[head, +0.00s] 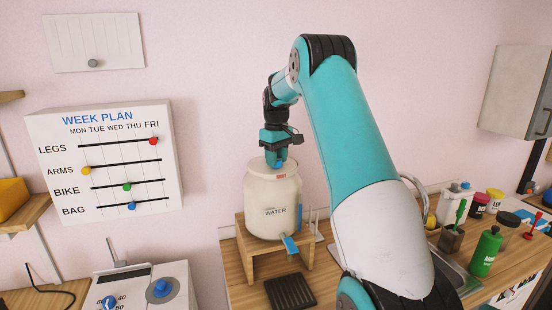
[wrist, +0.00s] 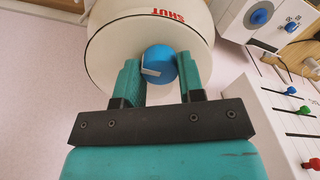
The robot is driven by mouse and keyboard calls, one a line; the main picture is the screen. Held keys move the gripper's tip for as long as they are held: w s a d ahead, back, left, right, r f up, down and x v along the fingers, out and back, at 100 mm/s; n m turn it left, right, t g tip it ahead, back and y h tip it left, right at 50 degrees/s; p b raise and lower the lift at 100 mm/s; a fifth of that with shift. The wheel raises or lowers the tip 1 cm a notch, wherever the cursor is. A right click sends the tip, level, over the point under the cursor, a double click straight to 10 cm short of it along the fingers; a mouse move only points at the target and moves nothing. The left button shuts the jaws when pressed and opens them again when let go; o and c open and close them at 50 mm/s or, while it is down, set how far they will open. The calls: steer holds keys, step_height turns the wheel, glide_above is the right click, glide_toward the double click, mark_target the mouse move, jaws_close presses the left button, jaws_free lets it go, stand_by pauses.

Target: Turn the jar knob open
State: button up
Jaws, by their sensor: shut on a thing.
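The white water jar (head: 273,205) stands on a small wooden stand (head: 238,252), with "WATER" on its front and a blue tap (head: 290,244) low down. Its blue knob (wrist: 160,63) sits on top and shows a white mark. The red word "SHUT" is printed on the jar top (wrist: 107,45) in the wrist view. My gripper (head: 277,160) points down at the jar top. In the wrist view my gripper (wrist: 160,72) has its two teal fingers on either side of the knob, shut on it. The fingers hide the sides of the knob.
A dark drip tray (head: 290,292) lies in front of the stand. A green bottle (head: 487,252), a sink and several small containers are to the right. The week plan board (head: 105,160) hangs on the wall at left, above a white appliance (head: 140,290).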

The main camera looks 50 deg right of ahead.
steer(key=shift+w+r, duration=0.2)
steer(key=shift+r, duration=0.05)
steer(key=o, duration=0.8)
steer(key=shift+o, duration=0.6)
steer(key=shift+f, duration=0.15)
steer(key=shift+s, duration=0.1)
step_height(320, 180, up, 17)
steer(key=b, duration=0.1)
steer(key=shift+r+b, duration=0.2)
steer(key=shift+b, duration=0.15)
steer(key=shift+a, duration=0.1)
